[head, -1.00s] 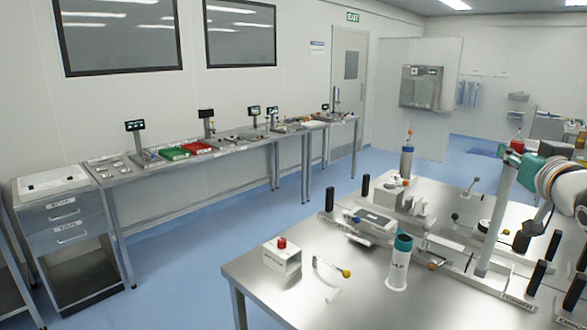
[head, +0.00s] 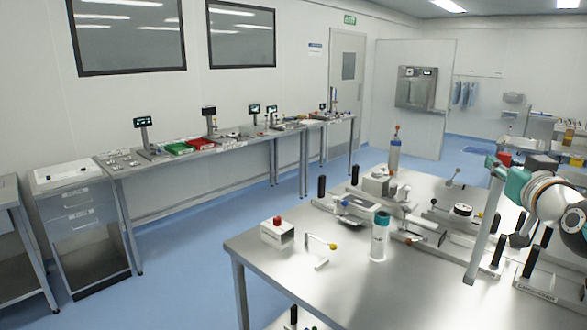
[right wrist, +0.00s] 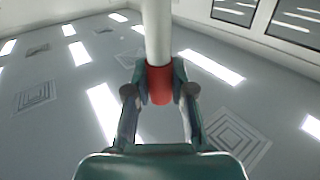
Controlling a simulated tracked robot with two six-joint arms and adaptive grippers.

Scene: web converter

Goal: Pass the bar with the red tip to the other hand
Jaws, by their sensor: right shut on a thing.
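My right gripper (head: 499,172) is at the right of the head view, above the steel table. It is shut on the bar (head: 483,235), a long pale grey rod that hangs down and slants slightly, lower end to the left. The bar's red tip (head: 504,158) is at its upper end, between the teal fingers. In the right wrist view the fingers (right wrist: 159,85) close around the red tip (right wrist: 160,84), and the pale bar (right wrist: 158,30) extends away from it. My left gripper is in neither view.
The steel table (head: 335,285) holds a white box with a red knob (head: 277,232), a white-and-teal cylinder (head: 379,238), a yellow-ended lever (head: 322,243) and black-handled fixtures (head: 530,262). The table's front left is mostly clear. A long bench (head: 215,150) runs along the wall.

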